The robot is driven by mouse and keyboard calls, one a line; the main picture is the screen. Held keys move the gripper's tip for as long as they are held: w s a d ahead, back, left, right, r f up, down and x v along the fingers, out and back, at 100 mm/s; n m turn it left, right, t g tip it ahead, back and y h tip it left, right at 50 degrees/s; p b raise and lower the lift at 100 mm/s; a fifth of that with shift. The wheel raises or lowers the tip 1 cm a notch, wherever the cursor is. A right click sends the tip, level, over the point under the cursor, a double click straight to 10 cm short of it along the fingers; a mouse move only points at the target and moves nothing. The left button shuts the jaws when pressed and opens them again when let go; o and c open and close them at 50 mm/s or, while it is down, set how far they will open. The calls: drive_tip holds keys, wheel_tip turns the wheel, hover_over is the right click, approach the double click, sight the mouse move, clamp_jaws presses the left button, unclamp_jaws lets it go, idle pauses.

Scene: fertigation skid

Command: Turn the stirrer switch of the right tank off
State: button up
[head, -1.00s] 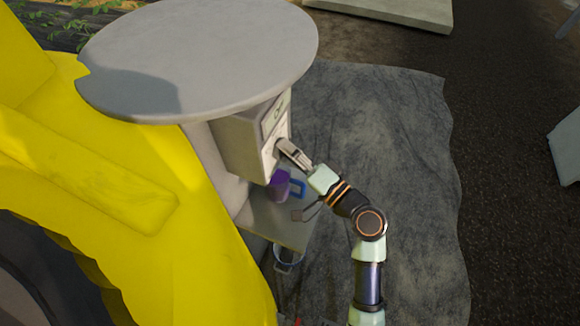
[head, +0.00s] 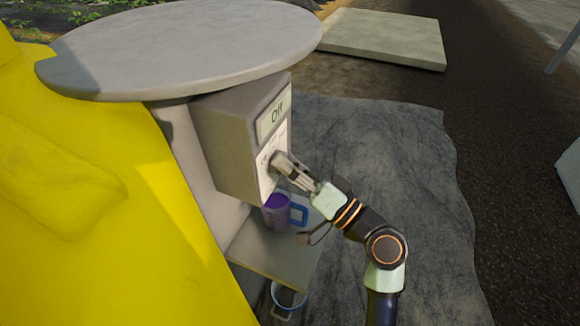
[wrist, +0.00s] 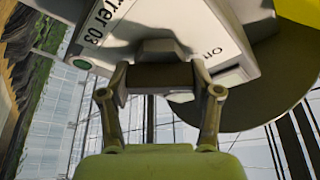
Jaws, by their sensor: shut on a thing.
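The grey switch box (head: 225,140) hangs under a round grey top in the head view. The box also fills the upper part of the wrist view, with a label (wrist: 102,22) ending in "rrer 03". My gripper (head: 279,161) reaches the lower front of the box. In the wrist view its two fingers are shut on the dark switch knob (wrist: 158,76), one on each side. The fingers mostly hide the knob in the head view. Which tank the box belongs to is not readable.
A small shelf (head: 262,253) below the box holds a purple cup (head: 275,212) and a blue-handled thing (head: 298,215). A bucket (head: 287,300) is beneath it. A large yellow body (head: 110,200) stands at left. The grey sheet (head: 390,160) on the right is clear.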

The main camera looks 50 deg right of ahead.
drive_tip(key=o, duration=1.2)
drive_tip(key=shift+c, duration=0.2)
drive_tip(key=v, duration=1.2)
drive_tip(key=shift+r, duration=0.1)
